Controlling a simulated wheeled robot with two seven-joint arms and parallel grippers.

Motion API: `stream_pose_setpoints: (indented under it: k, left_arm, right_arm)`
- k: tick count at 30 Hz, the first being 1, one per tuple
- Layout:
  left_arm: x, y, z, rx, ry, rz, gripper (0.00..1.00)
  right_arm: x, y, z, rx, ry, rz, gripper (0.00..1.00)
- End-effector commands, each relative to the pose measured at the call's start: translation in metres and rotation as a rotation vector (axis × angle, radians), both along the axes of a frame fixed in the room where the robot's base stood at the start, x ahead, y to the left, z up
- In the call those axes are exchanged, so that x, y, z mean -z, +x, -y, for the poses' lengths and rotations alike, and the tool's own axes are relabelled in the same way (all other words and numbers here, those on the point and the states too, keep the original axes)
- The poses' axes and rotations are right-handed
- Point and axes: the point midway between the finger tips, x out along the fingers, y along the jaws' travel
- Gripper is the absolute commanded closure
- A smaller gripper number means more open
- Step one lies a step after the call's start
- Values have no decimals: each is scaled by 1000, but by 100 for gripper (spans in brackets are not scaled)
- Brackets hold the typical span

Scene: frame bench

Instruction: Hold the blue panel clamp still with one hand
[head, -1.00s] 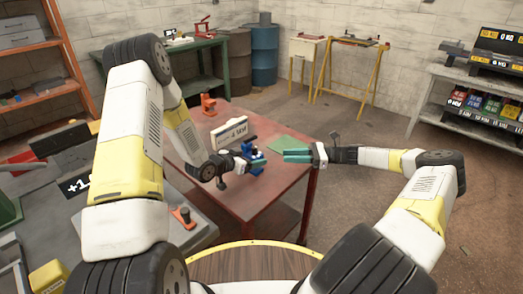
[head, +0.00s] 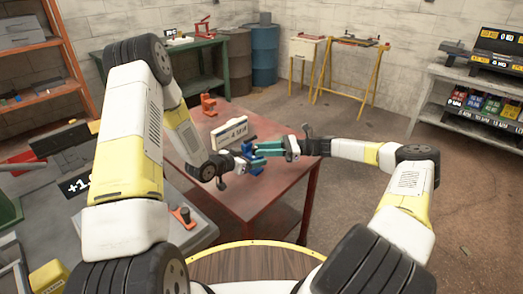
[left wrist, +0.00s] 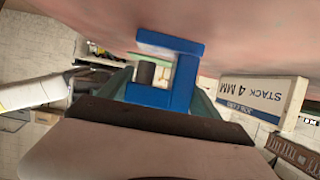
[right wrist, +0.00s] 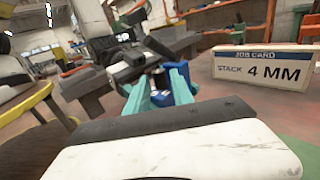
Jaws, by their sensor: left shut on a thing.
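The blue panel clamp (head: 256,170) is at the middle of the red table, in front of the white job card (head: 233,134), which reads "STACK 4 MM". My left gripper (head: 245,163) is shut on the clamp. In the left wrist view the clamp's blue frame (left wrist: 187,82) shows between the teal fingers, with a dark round part (left wrist: 146,73) beside it. My right gripper (head: 270,149) reaches in from the right, close to the clamp. In the right wrist view its teal fingers are apart, with blue parts of the clamp (right wrist: 160,98) showing between and beyond them. I cannot tell whether they touch it.
The red table (head: 240,205) has clear room at its front. An orange clamp (head: 208,104) stands at its far left. A grey bench (head: 120,190) with a red-handled tool (head: 183,216) lies to the left. Shelves (head: 455,100) stand at the far right.

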Motion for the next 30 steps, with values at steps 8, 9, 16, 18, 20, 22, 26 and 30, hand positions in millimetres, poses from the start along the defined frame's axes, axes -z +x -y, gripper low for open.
stream_pose_setpoints:
  k: [8, 9, 16, 18, 20, 22, 26, 30]
  left_arm:
    - [-1, 0, 0, 0, -1, 2, 89]
    - [-1, 0, 0, 0, -1, 2, 89]
    - [-1, 0, 0, 0, -1, 2, 89]
    - [-1, 0, 0, 0, -1, 2, 89]
    - [-1, 0, 0, 0, -1, 2, 89]
    - [-1, 0, 0, 0, -1, 2, 89]
    - [-1, 0, 0, 0, -1, 2, 89]
    - [-1, 0, 0, 1, -2, 1, 89]
  right_arm:
    - [0, 0, -7, 2, -1, 0, 72]
    - [0, 0, -7, 2, -1, 0, 72]
    - [0, 0, -6, 2, -1, 0, 100]
    - [0, 0, -6, 2, -1, 0, 100]
    - [0, 0, -6, 2, -1, 0, 100]
    - [0, 0, -6, 4, -1, 0, 100]
    - [0, -1, -6, 20, 1, 1, 100]
    - [-1, -2, -6, 70, 4, 2, 100]
